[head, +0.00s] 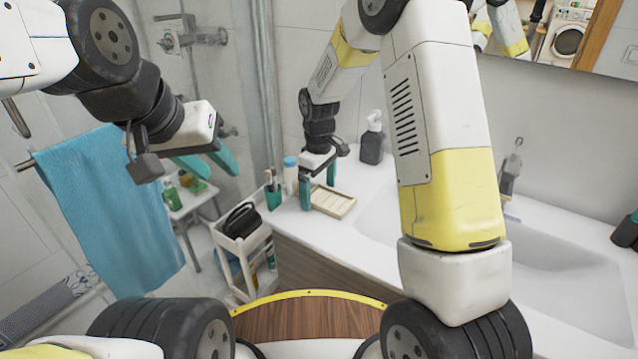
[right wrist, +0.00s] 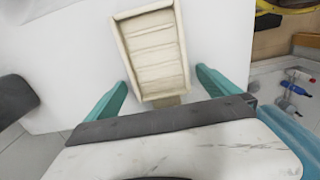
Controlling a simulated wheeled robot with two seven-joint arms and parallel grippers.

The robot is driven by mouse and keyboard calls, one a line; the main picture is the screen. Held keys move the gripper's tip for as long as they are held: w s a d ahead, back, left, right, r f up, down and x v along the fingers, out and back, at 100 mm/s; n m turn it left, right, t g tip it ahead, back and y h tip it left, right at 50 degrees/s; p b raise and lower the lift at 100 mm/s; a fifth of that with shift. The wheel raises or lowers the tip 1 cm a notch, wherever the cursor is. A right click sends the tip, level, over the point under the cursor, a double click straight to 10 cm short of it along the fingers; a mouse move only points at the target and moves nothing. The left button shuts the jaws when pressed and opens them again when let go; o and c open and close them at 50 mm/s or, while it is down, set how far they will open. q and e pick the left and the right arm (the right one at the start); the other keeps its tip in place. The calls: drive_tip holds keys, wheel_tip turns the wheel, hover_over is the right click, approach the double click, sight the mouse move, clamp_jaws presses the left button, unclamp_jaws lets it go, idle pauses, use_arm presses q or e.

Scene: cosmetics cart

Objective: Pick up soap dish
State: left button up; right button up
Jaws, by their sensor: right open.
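The soap dish (head: 333,201) is a cream, rectangular, slatted tray on the white counter, near its left end. In the right wrist view the soap dish (right wrist: 152,50) lies just ahead of and partly between the two teal fingertips. My left gripper (head: 206,165) is empty and open in the air at the left, away from the counter.
A teal cup (head: 273,197) and a white bottle with a blue cap (head: 290,176) stand left of the dish. A dark soap dispenser (head: 372,140) stands behind it. The sink basin (head: 385,215) is to the right. A white cart (head: 243,250) stands below the counter's left end.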

drive_tip(key=c, duration=1.5)
drive_tip(key=shift+r, duration=0.1)
